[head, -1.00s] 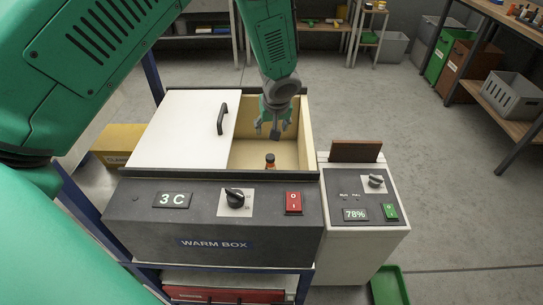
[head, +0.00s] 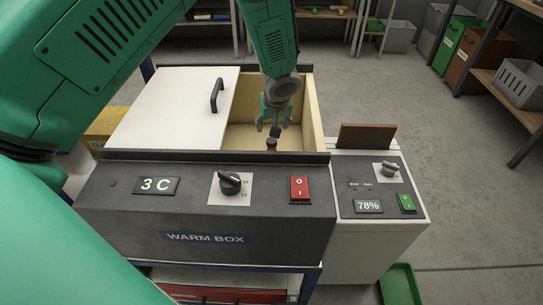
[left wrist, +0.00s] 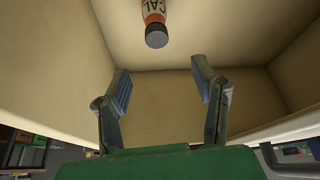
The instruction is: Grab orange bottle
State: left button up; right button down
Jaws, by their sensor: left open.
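The orange bottle shows only its dark cap (head: 271,143) in the head view, just above the front wall of the warm box. In the left wrist view the bottle (left wrist: 154,14) hangs at the top edge, with its orange and white label and dark cap. My left gripper (head: 274,122) is inside the open right part of the box, a little behind the bottle. Its two fingers (left wrist: 161,88) are spread, with nothing between them. The bottle is beyond the fingertips and apart from them. My right gripper is not in view.
The warm box (head: 200,235) has a white sliding lid (head: 165,110) with a black handle (head: 217,96) over its left part. A white unit with a brown flap (head: 367,136) stands at its right. The box walls surround my left gripper closely.

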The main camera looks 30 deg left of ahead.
aim_at(272, 140)
pick_arm(q)
jog(key=x, duration=0.5)
jog(key=shift+f+b, duration=0.35)
jog(key=shift+b, duration=0.05)
jog(key=shift+w+f, duration=0.3)
jog(key=shift+f, duration=0.4)
jog(key=b+x, duration=0.1)
jog(key=x, duration=0.3)
jog(key=shift+a+f, duration=0.1)
jog(key=shift+f, duration=0.3)
jog(key=shift+a+f, duration=0.2)
jog(key=shift+d+r, duration=0.1)
jog(key=shift+d, duration=0.05)
jog(key=shift+c, duration=0.8)
jog(key=shift+d, duration=0.1)
grip_shut()
